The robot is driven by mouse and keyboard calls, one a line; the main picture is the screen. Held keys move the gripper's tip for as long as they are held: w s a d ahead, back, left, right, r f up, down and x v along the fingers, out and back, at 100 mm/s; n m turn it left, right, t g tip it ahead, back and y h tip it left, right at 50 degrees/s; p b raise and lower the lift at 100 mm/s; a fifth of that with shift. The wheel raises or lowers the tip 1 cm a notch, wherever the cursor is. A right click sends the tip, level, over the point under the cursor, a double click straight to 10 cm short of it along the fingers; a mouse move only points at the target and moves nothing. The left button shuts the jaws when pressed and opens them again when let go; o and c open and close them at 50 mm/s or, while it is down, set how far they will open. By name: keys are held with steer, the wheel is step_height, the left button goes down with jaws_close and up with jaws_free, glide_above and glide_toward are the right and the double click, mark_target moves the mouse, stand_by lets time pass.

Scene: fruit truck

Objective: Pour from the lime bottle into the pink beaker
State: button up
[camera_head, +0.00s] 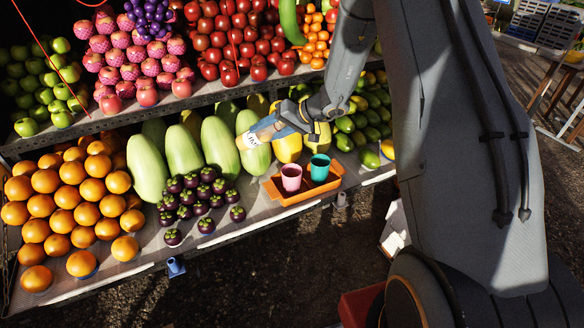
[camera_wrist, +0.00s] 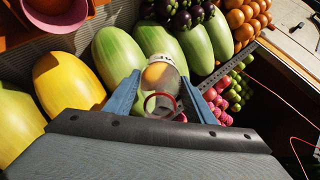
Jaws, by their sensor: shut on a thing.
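The bottle (camera_head: 246,141) is held in the air over the long green melons, its pale label showing. It lies well tilted, pointing down to the left. My gripper (camera_head: 284,124) is shut on it. In the wrist view the bottle (camera_wrist: 160,76) looks see-through, with a red ring, between the two blue fingers of my gripper (camera_wrist: 158,92). The pink beaker (camera_head: 291,178) stands upright in an orange tray (camera_head: 297,198), below the bottle and to its right. In the wrist view the pink beaker (camera_wrist: 62,18) is at the top left, apart from the bottle.
A teal beaker (camera_head: 320,167) stands right of the pink one in the same tray. Purple mangosteens (camera_head: 206,225) lie left of the tray, with oranges (camera_head: 58,242) farther left. Yellow melons (camera_head: 288,148) stand behind the tray. A raised fruit shelf (camera_head: 200,98) runs behind.

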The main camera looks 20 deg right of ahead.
steer(key=shift+d+g+h+p, duration=0.1)
steer(key=shift+g+h+p, duration=0.3)
steer(key=shift+h+p, duration=0.15)
steer(key=shift+s+r+g+h+p, duration=0.2)
steer(key=shift+r+g+h+p, duration=0.35)
steer(key=shift+p, duration=0.65)
steer(key=shift+h+p, duration=0.4)
steer(key=shift+p, duration=0.3)
steer(key=p, duration=0.1)
steer(key=g+h+p, duration=0.1)
steer(key=p, duration=0.1)
steer(key=shift+w+a+r, duration=0.2)
steer(key=shift+w+a, duration=0.05)
steer(key=shift+w+a+f+g+h, duration=0.15)
steer(key=shift+g+h, duration=0.1)
steer(key=shift+h, duration=0.25)
steer(key=shift+w+a+g+h, duration=0.2)
steer(key=shift+g+h, duration=0.15)
steer(key=shift+h, duration=0.25)
steer(key=shift+w+a+g+h, duration=0.1)
steer(key=shift+a+g+h, duration=0.1)
steer(key=shift+g+h, duration=0.3)
steer(key=shift+w+a+f+g+h+b, duration=0.15)
steer(key=shift+f+g+h+b, duration=0.1)
steer(key=shift+f+h+b, duration=0.5)
steer(key=shift+b, duration=0.45)
